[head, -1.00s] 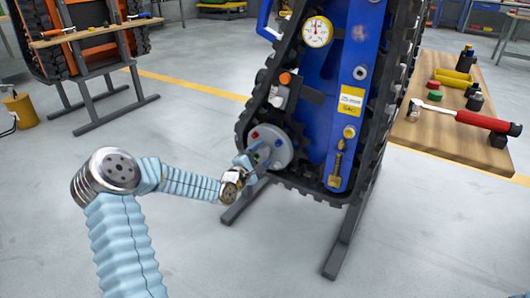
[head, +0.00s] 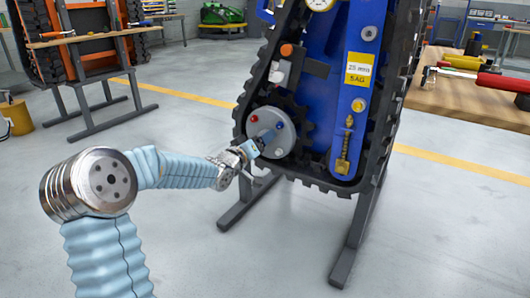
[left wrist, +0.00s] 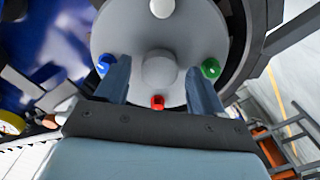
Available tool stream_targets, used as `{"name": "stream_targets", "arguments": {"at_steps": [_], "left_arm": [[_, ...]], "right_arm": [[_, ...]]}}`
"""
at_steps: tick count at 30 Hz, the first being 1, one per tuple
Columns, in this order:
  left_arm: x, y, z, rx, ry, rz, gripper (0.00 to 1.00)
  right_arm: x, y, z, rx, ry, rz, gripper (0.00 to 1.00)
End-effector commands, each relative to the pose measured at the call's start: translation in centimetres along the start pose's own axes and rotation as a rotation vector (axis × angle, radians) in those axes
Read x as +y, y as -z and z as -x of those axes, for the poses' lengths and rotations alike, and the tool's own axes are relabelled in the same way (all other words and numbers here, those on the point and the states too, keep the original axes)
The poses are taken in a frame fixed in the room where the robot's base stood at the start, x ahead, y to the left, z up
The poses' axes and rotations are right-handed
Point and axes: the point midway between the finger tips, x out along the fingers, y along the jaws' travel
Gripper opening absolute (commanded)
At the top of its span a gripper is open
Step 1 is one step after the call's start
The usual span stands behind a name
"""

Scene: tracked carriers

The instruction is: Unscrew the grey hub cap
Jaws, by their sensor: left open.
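The grey hub cap (head: 284,137) is a round disc low on the blue tracked carrier (head: 325,92), with small coloured studs around its face. In the left wrist view the hub cap (left wrist: 190,38) fills the upper middle, with a rounded central knob (left wrist: 160,69) and blue, red and green studs around it. My left gripper (head: 264,138) is at the cap's face. In the left wrist view its two fingers (left wrist: 158,80) stand apart on either side of the knob, open; I cannot tell whether they touch the cap. My right gripper is not in view.
A black track (head: 366,150) runs around the carrier, which stands on dark legs (head: 350,240). An orange machine (head: 90,52) stands at the back left. The floor in front is clear.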

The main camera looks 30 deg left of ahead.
Motion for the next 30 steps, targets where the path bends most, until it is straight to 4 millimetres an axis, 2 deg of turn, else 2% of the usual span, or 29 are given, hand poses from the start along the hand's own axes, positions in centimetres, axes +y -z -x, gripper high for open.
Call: {"name": "stream_targets", "arguments": {"at_steps": [1, 5, 11, 21, 24, 30], "left_arm": [[-0.5, -0.8, 0.0, 0.004, -0.004, -0.084, 0.68], [-0.3, -0.5, 0.0, 0.002, -0.002, -0.266, 0.68], [0.1, 0.0, 0.0, 0.001, -0.001, -0.414, 0.68], [0.1, 0.0, 0.0, 0.001, -0.002, -1.077, 0.68], [0.1, 0.0, 0.0, 0.001, -0.001, -1.159, 0.68], [0.0, 0.0, 0.0, 0.001, -0.001, -1.173, 0.68]], "right_arm": [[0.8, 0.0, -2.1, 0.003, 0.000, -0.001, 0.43], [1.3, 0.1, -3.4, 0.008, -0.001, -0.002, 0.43], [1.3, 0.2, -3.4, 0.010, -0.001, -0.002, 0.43], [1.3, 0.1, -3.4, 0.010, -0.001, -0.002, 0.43], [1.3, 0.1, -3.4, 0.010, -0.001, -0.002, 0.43], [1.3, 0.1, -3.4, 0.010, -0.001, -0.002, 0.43]]}}
